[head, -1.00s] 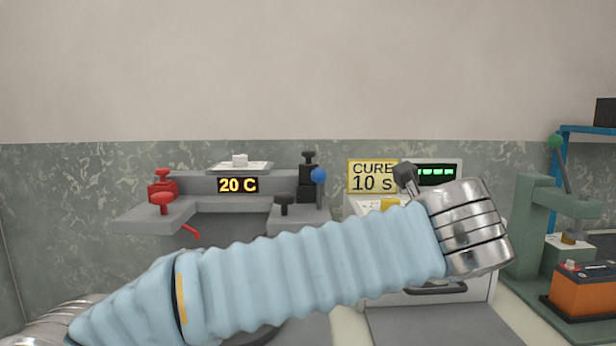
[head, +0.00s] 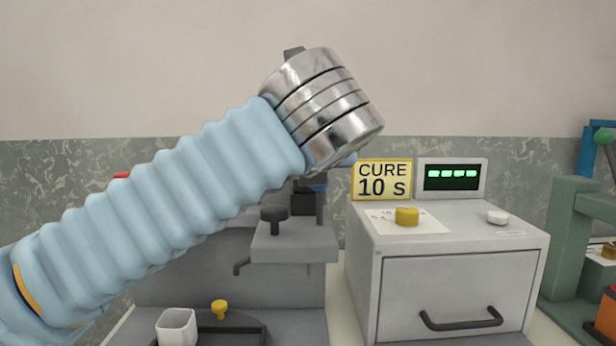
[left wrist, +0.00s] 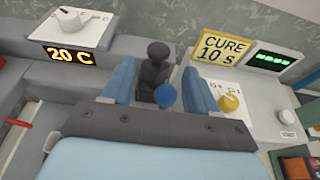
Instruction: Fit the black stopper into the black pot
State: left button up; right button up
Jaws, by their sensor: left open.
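A black knobbed block (left wrist: 153,66), which looks like the black pot with a stopper-like round knob (left wrist: 158,50) on top, stands between the two blue fingers of my left gripper (left wrist: 160,82) in the left wrist view. The fingers are apart; I cannot tell whether they touch it. A black mushroom-shaped knob (head: 273,214) stands on the grey ledge in front. I cannot tell which knob is the stopper. My right gripper is not in view.
A blue ball (left wrist: 165,95) sits close in front of the block. A grey cabinet (head: 450,290) with yellow knob (head: 407,216) and handle stands to the right. A white cup (head: 177,327) and small yellow knob (head: 219,308) are below. A green press (head: 575,235) is at far right.

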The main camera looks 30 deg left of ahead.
pick_arm(q)
jog(key=x, duration=0.5)
jog(key=shift+w+a+r, duration=0.15)
jog(key=shift+a+r, duration=0.15)
jog(key=shift+a, duration=0.05)
